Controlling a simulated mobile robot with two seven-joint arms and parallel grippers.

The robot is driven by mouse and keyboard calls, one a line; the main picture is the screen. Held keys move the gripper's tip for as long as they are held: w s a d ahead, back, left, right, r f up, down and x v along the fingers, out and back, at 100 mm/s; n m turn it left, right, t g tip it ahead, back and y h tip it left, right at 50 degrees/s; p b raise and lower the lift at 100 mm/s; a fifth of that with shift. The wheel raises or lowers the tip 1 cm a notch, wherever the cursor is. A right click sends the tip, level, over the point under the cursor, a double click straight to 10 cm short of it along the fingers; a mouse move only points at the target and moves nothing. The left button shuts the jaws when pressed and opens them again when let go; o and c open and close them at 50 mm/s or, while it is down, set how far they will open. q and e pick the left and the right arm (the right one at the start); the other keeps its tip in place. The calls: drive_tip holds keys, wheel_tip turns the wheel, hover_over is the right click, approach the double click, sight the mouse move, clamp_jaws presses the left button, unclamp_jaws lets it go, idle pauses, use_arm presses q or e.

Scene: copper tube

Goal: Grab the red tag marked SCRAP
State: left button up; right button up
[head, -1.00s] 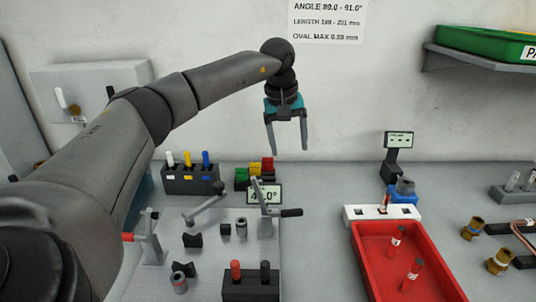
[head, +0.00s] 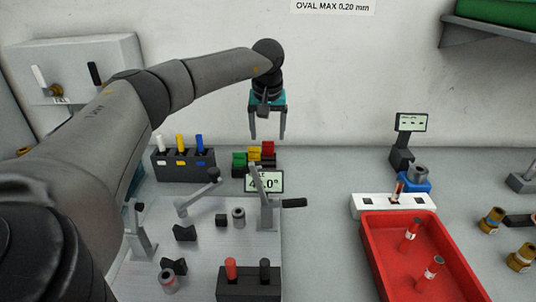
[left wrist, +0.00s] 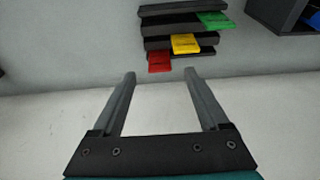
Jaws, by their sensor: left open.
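The red tag (head: 269,147) sits at the back right of a small dark holder on the bench, beside a yellow tag (head: 254,152) and a green tag (head: 239,159). In the left wrist view the red tag (left wrist: 159,62) sticks out of its slot, just beyond the fingertips; no SCRAP lettering can be read. My left gripper (head: 267,137) is open and empty, pointing down above and behind the holder. It also shows in the left wrist view (left wrist: 158,75), with the red tag between its finger lines but apart from them. My right gripper is out of view.
A pen holder (head: 184,169) stands left of the tags. An angle display (head: 277,182) and a clamp lever (head: 262,190) stand close in front. A red tray (head: 380,259) lies to the right. The wall is close behind.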

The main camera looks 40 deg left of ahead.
sight(268, 142)
use_arm(q)
drive_tip(key=b+x, duration=0.1)
drive_tip(key=x, duration=0.3)
drive_tip(key=shift+w+f, duration=0.1)
drive_tip(key=shift+f, duration=0.2)
drive_tip(key=shift+w+a+f, duration=0.1)
drive_tip(key=shift+f, duration=0.15)
clamp_jaws()
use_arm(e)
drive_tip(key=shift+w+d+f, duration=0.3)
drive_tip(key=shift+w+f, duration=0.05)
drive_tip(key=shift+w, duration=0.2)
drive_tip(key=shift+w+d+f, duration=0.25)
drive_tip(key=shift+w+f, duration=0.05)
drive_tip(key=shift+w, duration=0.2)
